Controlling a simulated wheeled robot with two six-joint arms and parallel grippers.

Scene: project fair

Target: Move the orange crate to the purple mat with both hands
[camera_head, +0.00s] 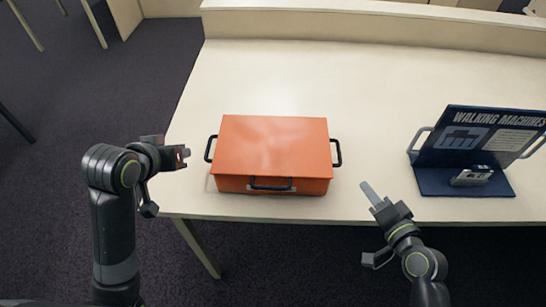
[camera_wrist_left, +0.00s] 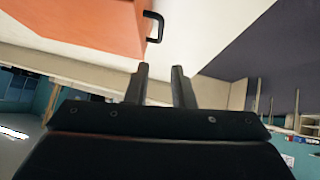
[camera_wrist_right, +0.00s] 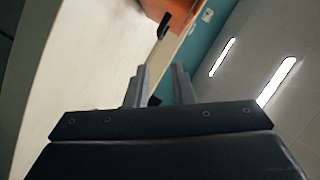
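The orange crate (camera_head: 273,147) sits closed on the pale table, near its front edge. It has a black handle on the left side (camera_head: 209,148), one on the right side (camera_head: 338,153) and one on the front. My left gripper (camera_head: 186,155) is open and empty, left of the left handle and apart from it. The crate (camera_wrist_left: 95,22) and a handle (camera_wrist_left: 155,27) also show in the left wrist view. My right gripper (camera_head: 367,190) is open and empty, right of and nearer than the right handle. The crate's corner (camera_wrist_right: 170,10) shows in the right wrist view. I see no purple mat.
A dark blue display board (camera_head: 475,140) reading "WALKING MACHINES" stands on the table (camera_head: 400,80) at the right, with a small grey model (camera_head: 472,177) on its base. The tabletop behind the crate is clear, up to a low pale ledge (camera_head: 380,25).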

